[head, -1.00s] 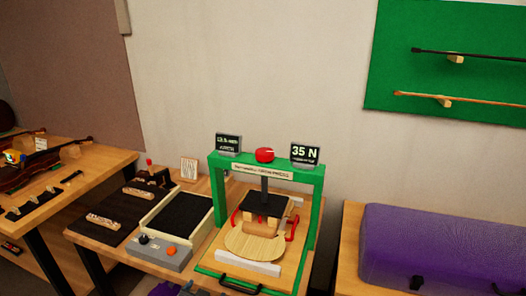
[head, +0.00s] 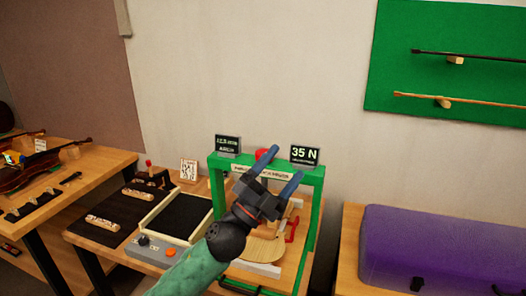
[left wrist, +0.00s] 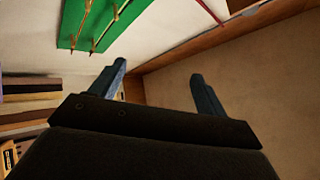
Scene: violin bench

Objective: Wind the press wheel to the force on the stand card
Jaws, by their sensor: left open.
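The green press frame (head: 314,205) stands on the bench. A dark sign (head: 304,155) on the right of the top bar reads 35 N. Another dark sign (head: 228,144) stands on the left, its text too small to read surely. My left gripper (head: 285,164) is open and empty in front of the top bar. In the left wrist view its two blue fingers (left wrist: 160,84) are spread with nothing between them. My right gripper is not in view.
A black-lined tray (head: 183,218) and a grey control box (head: 150,250) lie left of the press. A purple case (head: 430,250) lies at the right. A small white card (head: 188,169) stands behind the tray. A green board (head: 450,65) with bows hangs on the wall.

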